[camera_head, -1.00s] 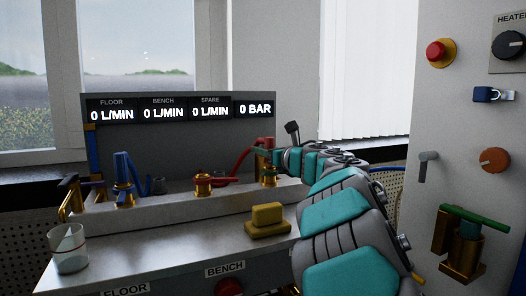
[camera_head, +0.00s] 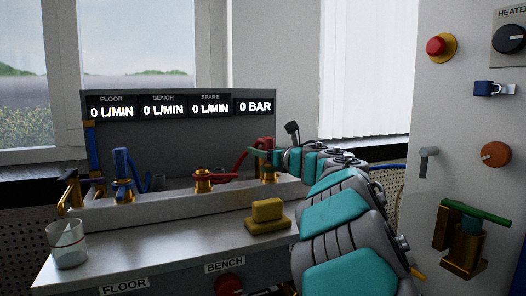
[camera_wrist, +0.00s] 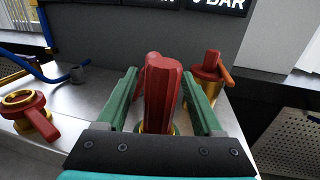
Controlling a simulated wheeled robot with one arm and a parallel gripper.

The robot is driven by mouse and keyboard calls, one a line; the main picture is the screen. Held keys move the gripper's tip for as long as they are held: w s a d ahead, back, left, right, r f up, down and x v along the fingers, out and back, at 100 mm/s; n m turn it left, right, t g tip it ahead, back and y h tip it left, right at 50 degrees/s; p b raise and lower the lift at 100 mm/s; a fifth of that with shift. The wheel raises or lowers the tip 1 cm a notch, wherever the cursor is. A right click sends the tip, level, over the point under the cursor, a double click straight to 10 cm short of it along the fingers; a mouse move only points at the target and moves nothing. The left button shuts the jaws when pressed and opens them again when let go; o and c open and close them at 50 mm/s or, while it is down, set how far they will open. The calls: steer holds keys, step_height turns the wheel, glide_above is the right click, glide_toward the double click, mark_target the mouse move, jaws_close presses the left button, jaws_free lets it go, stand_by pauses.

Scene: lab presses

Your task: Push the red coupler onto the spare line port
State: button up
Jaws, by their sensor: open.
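The red coupler (camera_wrist: 160,90) stands roughly upright between the two green fingers of my gripper (camera_wrist: 172,95) in the wrist view. My gripper is open, with a finger on either side of the coupler. Brass of the spare line port (camera_wrist: 146,129) shows at the coupler's foot; the palm hides most of it, so I cannot tell how fully the coupler is seated. In the head view the red coupler (camera_head: 267,144) is at the right end of the bench ledge, partly hidden by my gripper (camera_head: 268,153).
A brass fitting with a red handle (camera_wrist: 210,68) stands close behind right. Another red-handled brass fitting (camera_head: 203,181) is left. A blue coupler (camera_head: 121,165), yellow block (camera_head: 267,213) and beaker (camera_head: 68,243) are farther off. The display panel (camera_head: 180,107) reads zero throughout.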

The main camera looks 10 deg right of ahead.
steer(key=v, duration=0.8)
steer(key=shift+b, duration=0.35)
